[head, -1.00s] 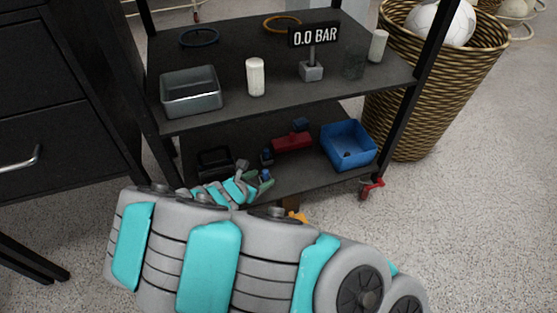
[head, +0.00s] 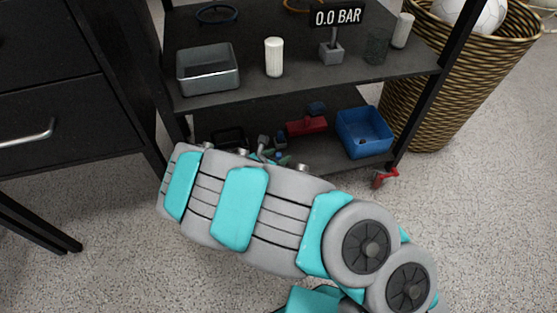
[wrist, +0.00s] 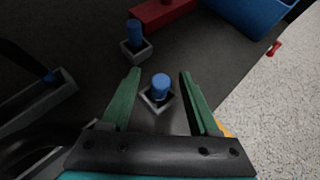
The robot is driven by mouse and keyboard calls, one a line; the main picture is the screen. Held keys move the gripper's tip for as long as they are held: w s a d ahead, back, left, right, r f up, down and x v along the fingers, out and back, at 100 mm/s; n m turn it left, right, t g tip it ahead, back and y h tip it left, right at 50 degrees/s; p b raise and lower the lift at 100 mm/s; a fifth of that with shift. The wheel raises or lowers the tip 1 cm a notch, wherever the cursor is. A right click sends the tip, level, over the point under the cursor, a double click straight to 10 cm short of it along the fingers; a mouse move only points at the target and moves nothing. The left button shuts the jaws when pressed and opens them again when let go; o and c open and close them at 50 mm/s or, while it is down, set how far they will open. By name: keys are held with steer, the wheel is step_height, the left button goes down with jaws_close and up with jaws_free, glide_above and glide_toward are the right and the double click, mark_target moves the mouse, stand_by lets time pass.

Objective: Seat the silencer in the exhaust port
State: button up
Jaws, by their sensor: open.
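In the wrist view, a short blue cylinder (wrist: 161,82) stands in a small grey square holder (wrist: 158,101) between the fingers of my gripper (wrist: 160,72). The green fingers are spread, with a gap on each side of the cylinder. A second blue cylinder (wrist: 134,32) stands in a similar grey holder (wrist: 136,52) farther off, beside a red block (wrist: 168,12). I cannot tell which of these is the silencer, or which part is the exhaust port. In the head view my arm largely hides the gripper and these small parts on the lower shelf.
A blue bin (head: 363,132) stands right of the red block on the lower shelf. The upper shelf (head: 300,82) above holds a grey metal tray (head: 207,75), a white cylinder (head: 273,57) and a "0.0 BAR" sign (head: 338,16). A dark cabinet and wicker basket (head: 455,85) flank the rack.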

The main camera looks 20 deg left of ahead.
steer(key=shift+w+f, duration=0.1)
steer(key=shift+w, duration=0.05)
jaws_close()
stand_by(0.4)
